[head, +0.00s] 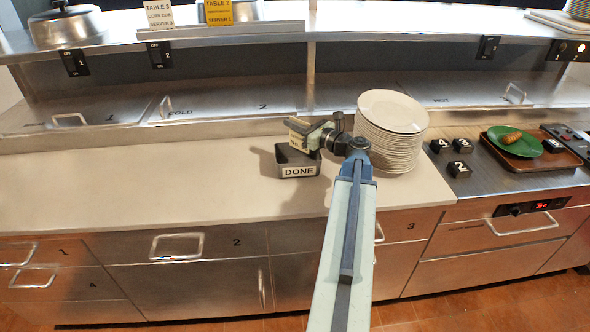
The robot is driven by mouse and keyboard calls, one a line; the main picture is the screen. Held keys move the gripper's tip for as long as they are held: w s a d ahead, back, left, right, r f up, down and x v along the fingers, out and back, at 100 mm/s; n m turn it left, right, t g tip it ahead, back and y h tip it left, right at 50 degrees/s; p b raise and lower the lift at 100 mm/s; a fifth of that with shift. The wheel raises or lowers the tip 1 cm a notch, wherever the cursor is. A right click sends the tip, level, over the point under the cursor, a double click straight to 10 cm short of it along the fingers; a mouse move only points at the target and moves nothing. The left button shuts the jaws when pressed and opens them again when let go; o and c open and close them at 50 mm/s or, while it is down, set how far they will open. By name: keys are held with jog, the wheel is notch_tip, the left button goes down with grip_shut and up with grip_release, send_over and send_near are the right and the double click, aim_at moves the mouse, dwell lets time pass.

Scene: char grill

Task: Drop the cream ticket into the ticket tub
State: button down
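The ticket tub (299,171), a small dark box labelled DONE, stands on the pale counter just left of the plate stack. My gripper (308,132) reaches over the tub from the right, pointing left. A cream ticket (299,138) with dark print sits between its fingers, and they look shut on it. The ticket is tilted and shows above the tub's rim. My gripper hides part of the ticket and the back of the tub.
A tall stack of white plates (391,125) stands close to the right of my arm. A white ticket (158,14) and an orange ticket (218,12) stand in the upper shelf's rail. The counter (130,185) left of the tub is clear.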

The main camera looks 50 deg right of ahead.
jog(key=c, duration=1.6)
grip_release()
jog(key=s, duration=0.7)
jog(key=shift+s+d, duration=0.3)
jog(key=shift+s, duration=0.1)
